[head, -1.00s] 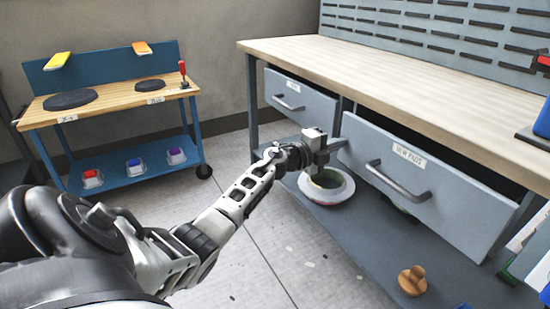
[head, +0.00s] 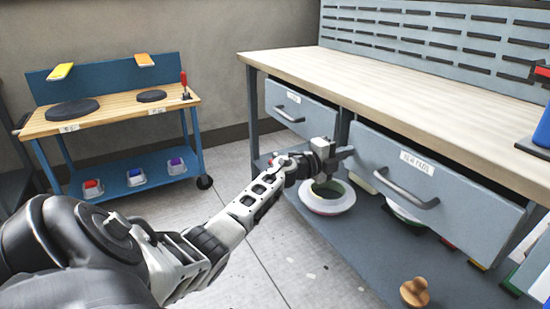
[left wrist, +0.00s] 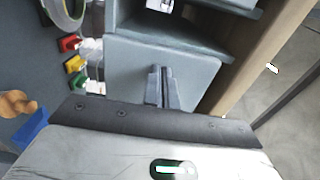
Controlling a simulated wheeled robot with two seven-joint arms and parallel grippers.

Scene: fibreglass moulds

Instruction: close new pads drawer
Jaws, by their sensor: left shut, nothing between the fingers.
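The new pads drawer (head: 450,196) is a blue-grey drawer with a grey bar handle (head: 400,189) and a white label. It stands partly pulled out from under the bench top in the head view. My left gripper (head: 346,153) is shut and empty, its fingertips at the left edge of the drawer front. I cannot tell whether they touch it. In the left wrist view the shut fingers (left wrist: 163,85) point at a flat blue-grey panel; which panel it is I cannot tell. My right gripper is not in view.
A second drawer (head: 302,107) is at the left of the bench. On the lower shelf stand a white ring-shaped bowl (head: 327,197) and a wooden knob (head: 415,292). A blue cart (head: 110,115) stands at the left. Floor between is free.

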